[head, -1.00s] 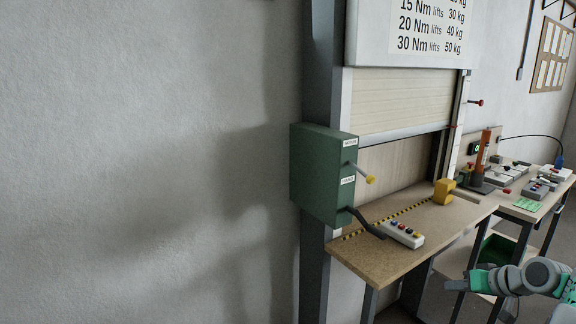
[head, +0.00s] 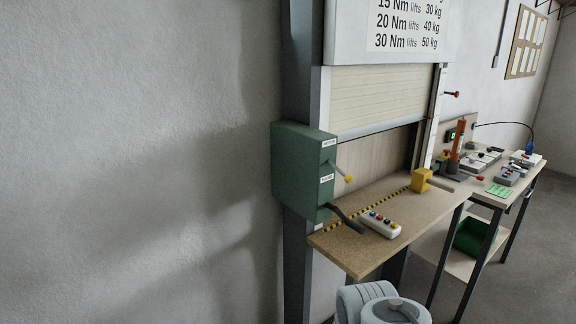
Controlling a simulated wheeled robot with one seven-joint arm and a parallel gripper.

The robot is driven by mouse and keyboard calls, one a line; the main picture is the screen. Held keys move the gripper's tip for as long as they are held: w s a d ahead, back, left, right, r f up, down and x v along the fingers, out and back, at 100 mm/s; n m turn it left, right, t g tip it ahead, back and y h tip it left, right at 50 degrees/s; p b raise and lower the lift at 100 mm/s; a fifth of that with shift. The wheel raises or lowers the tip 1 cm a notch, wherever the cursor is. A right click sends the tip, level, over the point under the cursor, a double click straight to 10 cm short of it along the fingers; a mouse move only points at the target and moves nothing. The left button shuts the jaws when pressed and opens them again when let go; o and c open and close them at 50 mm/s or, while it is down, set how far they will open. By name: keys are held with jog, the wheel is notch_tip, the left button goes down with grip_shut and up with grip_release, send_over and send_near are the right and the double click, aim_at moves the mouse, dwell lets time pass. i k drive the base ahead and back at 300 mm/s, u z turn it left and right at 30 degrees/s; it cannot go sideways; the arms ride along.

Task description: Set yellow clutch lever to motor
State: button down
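The yellow clutch lever (head: 348,179) is a short grey rod with a yellow tip on the front of the green box (head: 298,172). It sticks out down and to the right, between an upper label (head: 329,143) and a lower label (head: 327,178). The upper label seems to read MOTOR; the lower one is too small to read surely. The tip is beside the lower label. My gripper is not in view; only grey links of my arm show at the bottom, below and apart from the lever.
A dark crank handle (head: 347,218) juts from the box's lower part over the bench (head: 345,255). A button box (head: 381,225) and a yellow block (head: 421,180) lie on the bench. A roller shutter (head: 380,98) stands behind. Bare wall fills the left.

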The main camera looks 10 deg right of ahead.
aim_at(348, 178)
jog(key=u, duration=0.6)
jog(key=k, duration=0.65)
jog(key=u, duration=0.9)
jog(key=i, duration=1.2)
jog(key=z, duration=0.2)
